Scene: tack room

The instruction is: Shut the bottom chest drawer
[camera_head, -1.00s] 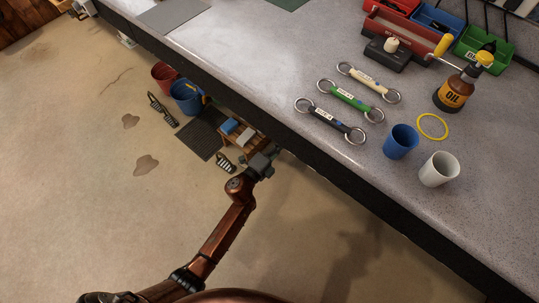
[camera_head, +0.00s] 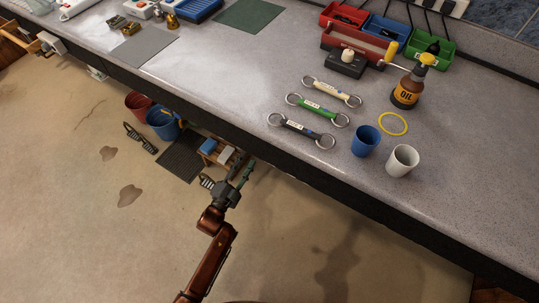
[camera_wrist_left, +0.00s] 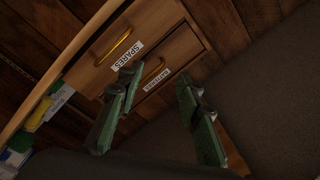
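A small wooden chest (camera_head: 209,147) stands on the floor by the bench, partly hidden in the head view. Each has a brass handle. How far the bottom drawer stands out I cannot tell. My left gripper (camera_head: 243,173) is low beside the chest; in the wrist view its green fingers (camera_wrist_left: 160,105) are apart and empty, the left one overlapping the drawer fronts. My right gripper is not in view.
The bench (camera_head: 180,75) overhangs above my left gripper. Red (camera_head: 139,104) and blue (camera_head: 163,122) buckets, a dark mat (camera_head: 181,160) and a brush (camera_head: 140,138) lie left of the chest. Cups, an oil bottle (camera_head: 407,90) and trays stand on the bench. Floor at lower left is free.

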